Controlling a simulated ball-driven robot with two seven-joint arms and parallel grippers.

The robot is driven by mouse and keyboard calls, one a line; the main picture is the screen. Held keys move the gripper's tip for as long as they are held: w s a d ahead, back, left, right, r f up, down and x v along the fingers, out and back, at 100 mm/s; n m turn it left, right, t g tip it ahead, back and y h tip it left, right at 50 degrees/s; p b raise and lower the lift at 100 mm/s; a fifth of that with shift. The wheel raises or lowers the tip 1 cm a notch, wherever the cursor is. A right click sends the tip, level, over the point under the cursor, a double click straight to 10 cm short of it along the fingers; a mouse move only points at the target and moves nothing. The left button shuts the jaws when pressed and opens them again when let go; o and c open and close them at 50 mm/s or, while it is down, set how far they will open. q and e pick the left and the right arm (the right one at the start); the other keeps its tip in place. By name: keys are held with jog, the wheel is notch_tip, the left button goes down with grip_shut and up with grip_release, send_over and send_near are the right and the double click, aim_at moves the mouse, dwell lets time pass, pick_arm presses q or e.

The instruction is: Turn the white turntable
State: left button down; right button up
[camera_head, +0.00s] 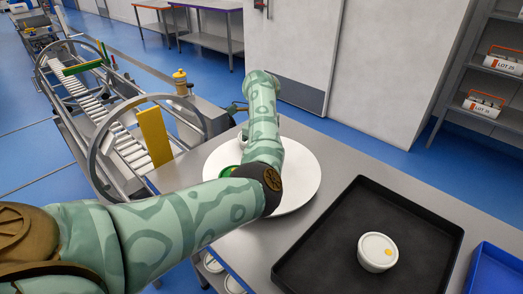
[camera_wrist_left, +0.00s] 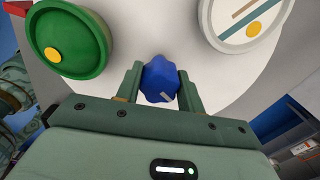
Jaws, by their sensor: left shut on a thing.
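The white turntable (camera_head: 303,183) is a round disc on the grey table, partly hidden by my left arm in the head view. It fills the background of the left wrist view (camera_wrist_left: 215,85). My left gripper (camera_wrist_left: 158,77) is shut on a blue faceted knob (camera_wrist_left: 160,82) on the turntable. A green-lidded tub (camera_wrist_left: 68,40) with a yellow dot and a white-lidded tub (camera_wrist_left: 245,22) with coloured bars and a yellow dot sit on the disc. My arm hides the gripper and knob in the head view. My right gripper is in neither view.
A blue tray (camera_head: 497,270) lies at the right edge. A roller conveyor (camera_head: 95,105) stands at left. Shelves with orange-handled carriers (camera_head: 484,104) stand at right.

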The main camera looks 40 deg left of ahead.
pick_arm(q)
jog(key=shift+w+a+r, duration=0.1)
jog(key=shift+a+r, duration=0.05)
jog(key=shift+r, duration=0.05)
jog(key=c, duration=0.9)
grip_release()
jog(key=shift+f, duration=0.15)
notch_tip(320, 180, up, 16)
jog(key=p, duration=0.5)
